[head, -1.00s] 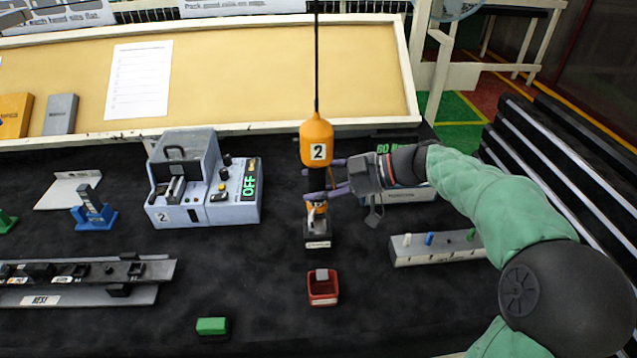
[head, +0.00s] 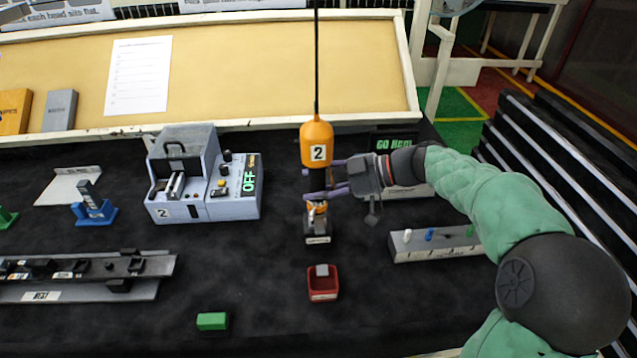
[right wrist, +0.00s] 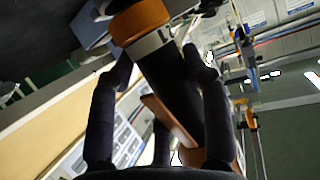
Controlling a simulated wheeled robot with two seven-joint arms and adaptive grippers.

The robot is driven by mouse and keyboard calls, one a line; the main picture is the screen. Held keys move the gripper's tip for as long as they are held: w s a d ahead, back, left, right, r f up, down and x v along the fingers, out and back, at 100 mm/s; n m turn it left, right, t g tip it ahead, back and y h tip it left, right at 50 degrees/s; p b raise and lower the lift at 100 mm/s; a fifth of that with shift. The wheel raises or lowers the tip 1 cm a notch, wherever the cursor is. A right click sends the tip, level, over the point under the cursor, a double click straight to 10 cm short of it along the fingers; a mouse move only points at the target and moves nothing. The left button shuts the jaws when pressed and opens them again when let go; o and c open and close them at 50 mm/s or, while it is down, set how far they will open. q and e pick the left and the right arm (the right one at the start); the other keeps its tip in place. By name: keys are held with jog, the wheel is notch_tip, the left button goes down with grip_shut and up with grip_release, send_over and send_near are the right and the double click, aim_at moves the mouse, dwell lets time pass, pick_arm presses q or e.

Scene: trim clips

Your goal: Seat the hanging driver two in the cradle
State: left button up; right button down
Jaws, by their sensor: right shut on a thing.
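The hanging driver two (head: 316,143) has an orange body with a white "2" label. It hangs upright on a black cord in the head view. My right gripper (head: 325,181) comes from the right and is shut on its dark lower section, just under the orange body. In the right wrist view the fingers (right wrist: 157,85) lie on both sides of this black section, below the orange part (right wrist: 138,20). My left gripper is out of view.
A grey machine (head: 205,175) marked 2, reading OFF, stands left. A red bin (head: 323,283) is in front of the stand. A grey block with coloured pegs (head: 435,243) is right. A green block (head: 212,321) lies front left. Dark table is bare between them.

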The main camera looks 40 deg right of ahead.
jog(key=shift+f, duration=0.6)
dwell(0.3)
grip_release()
jog(key=shift+d+r, duration=0.1)
dwell(0.9)
jog(key=r+v, duration=0.1)
jog(key=v, duration=0.9)
jog(key=shift+r, duration=0.4)
dwell(1.3)
jog(key=v, duration=1.2)
dwell(0.6)
